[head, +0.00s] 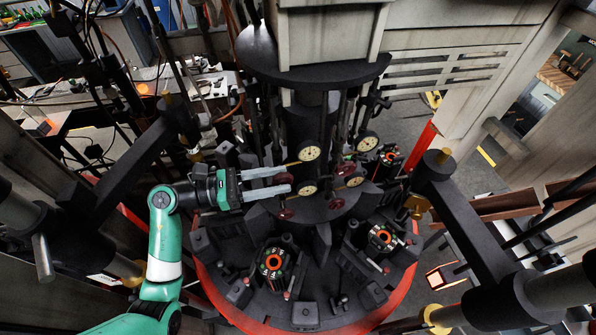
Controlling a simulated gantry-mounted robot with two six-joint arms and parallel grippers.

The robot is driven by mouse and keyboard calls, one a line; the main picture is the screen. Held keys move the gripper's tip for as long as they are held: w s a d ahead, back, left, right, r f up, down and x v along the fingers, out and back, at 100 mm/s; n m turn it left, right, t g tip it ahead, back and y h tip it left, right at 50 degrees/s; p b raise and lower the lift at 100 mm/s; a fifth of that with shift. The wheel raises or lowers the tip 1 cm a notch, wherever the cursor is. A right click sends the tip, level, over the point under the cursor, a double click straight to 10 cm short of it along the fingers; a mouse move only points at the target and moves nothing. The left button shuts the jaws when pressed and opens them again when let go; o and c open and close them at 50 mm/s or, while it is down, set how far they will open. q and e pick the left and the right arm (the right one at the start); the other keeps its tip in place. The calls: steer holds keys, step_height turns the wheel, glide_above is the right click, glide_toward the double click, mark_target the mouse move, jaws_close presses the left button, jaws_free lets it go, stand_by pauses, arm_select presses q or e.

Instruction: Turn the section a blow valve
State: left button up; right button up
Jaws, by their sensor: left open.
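Several small dark red valve handwheels sit on the central column below round cream dial gauges. One handwheel (284,178) shows between the fingertips of my left gripper (287,179); another handwheel (286,213) is just below them. Two more handwheels, an upper one (345,170) and a lower one (336,203), are to the right. No readable label shows which is the section a blow valve. My left gripper is open and points right, its two pale fingers level with the column. I cannot tell whether they touch the wheel. My right gripper is out of view.
Gauges (308,150) and a lower gauge (307,188) crowd the fingertips. Vertical rods surround the dark column. Below is a round dark table with a red rim (412,262), carrying moulds with orange rings (273,262). Dark beams stand left and right (465,220).

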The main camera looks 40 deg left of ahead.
arm_select(q)
steer(key=p+x, duration=0.1)
steer(key=x, duration=0.3)
steer(key=shift+w+d, duration=0.2)
steer(key=shift+w, duration=0.1)
steer(key=shift+c, duration=0.3)
jaws_close()
